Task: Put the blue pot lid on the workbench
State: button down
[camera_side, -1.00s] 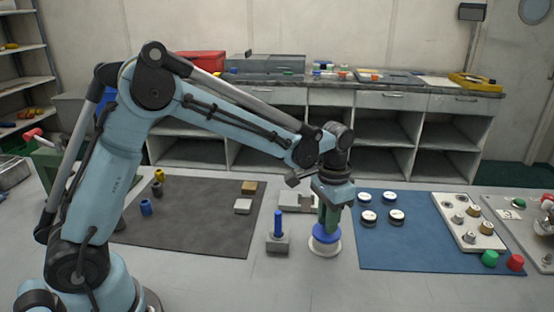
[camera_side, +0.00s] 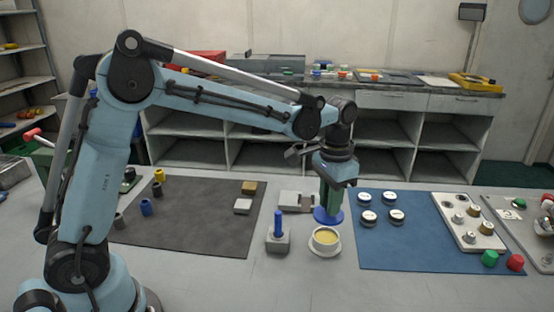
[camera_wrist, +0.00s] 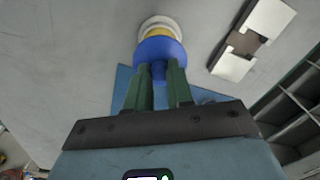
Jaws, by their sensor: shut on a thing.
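The blue pot lid (camera_side: 328,216) is held by its knob in my gripper (camera_side: 331,203), whose green fingers are shut on it. It also shows in the wrist view as a blue disc (camera_wrist: 160,52) below my gripper (camera_wrist: 160,82). A white pot (camera_side: 325,240) with a yellow inside stands uncovered on the grey workbench (camera_side: 300,292). The lid is raised above and behind the pot in the side view. In the wrist view the lid partly covers the pot (camera_wrist: 160,22).
A grey block with a blue peg (camera_side: 278,235) stands left of the pot. A pale notched fixture (camera_side: 297,201) lies behind. The blue mat (camera_side: 405,255) bears white round gauges and a panel. The dark mat (camera_side: 190,225) holds small parts. Bare bench lies in front of the pot.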

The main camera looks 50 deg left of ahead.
jog(key=r, duration=0.2)
jog(key=shift+s+a+r, duration=0.2)
jog(key=shift+a+r, duration=0.15)
jog(key=s+a+n, duration=0.6)
jog(key=s+a, duration=0.9)
jog(key=s, duration=0.2)
jog(key=shift+w+f, duration=0.2)
jog(key=shift+f, duration=5.15)
jog(key=shift+f, duration=0.3)
jog(key=c, duration=0.9)
grip_release()
jog(key=shift+r, duration=0.1)
jog(key=shift+r, duration=3.4)
